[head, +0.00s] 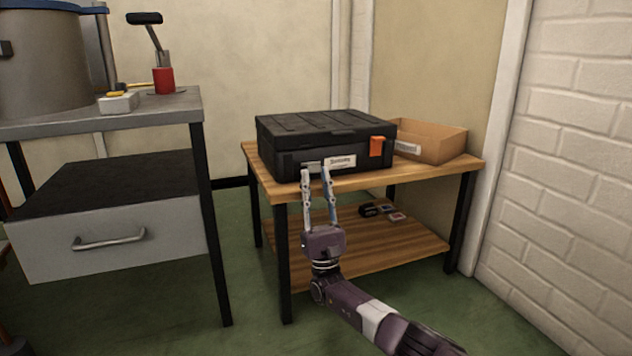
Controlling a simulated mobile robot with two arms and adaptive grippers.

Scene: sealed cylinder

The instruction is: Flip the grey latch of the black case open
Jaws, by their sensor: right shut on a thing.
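The black case (325,130) stands with its lid down on the wooden table. The grey latch (312,164) is on its front face, left of a white label; it is small and partly covered by my fingers, so I cannot tell its exact angle. My right gripper (315,171) reaches up from the front, with its two fingers at either side of the latch, shut on it. An orange latch (377,146) sits on the right part of the case front. My left gripper is not in view.
An open cardboard box (430,142) stands right of the case on the wooden table (400,181). Small dark items (372,210) lie on the lower shelf. A grey workbench (160,106) with a drawer is at the left, and a white brick wall (570,150) at the right.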

